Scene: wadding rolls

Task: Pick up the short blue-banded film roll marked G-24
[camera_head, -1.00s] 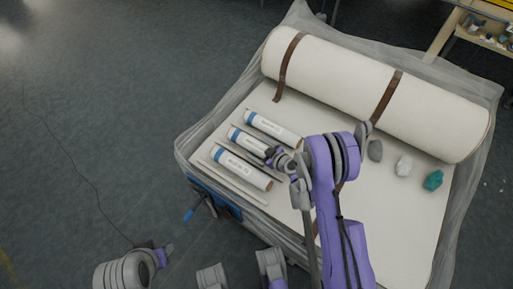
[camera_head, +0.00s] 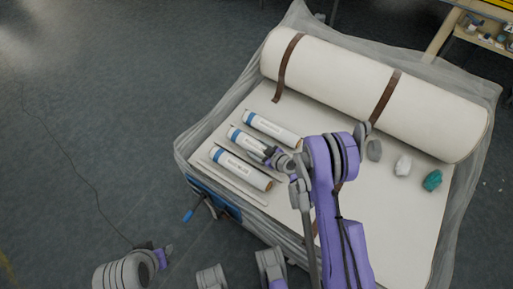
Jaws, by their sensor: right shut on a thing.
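Three white film rolls with blue bands at their left ends lie side by side on a cream pad. They are the upper roll (camera_head: 272,128), the middle roll (camera_head: 246,142) and the lower roll (camera_head: 241,168). Their printed marks are too small to read, so I cannot tell which says G-24. My right gripper (camera_head: 268,156) is shut on the middle roll near its right end, which the gripper hides. The roll lies at pad level; I cannot see a gap under it. My left gripper is not clearly in view.
A large cream wadding roll (camera_head: 345,82) with brown straps lies along the back of the pad (camera_head: 400,225). Grey, white and teal lumps (camera_head: 432,180) lie at the right. Clear film drapes round the edges. A wooden shelf (camera_head: 446,35) stands at upper right.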

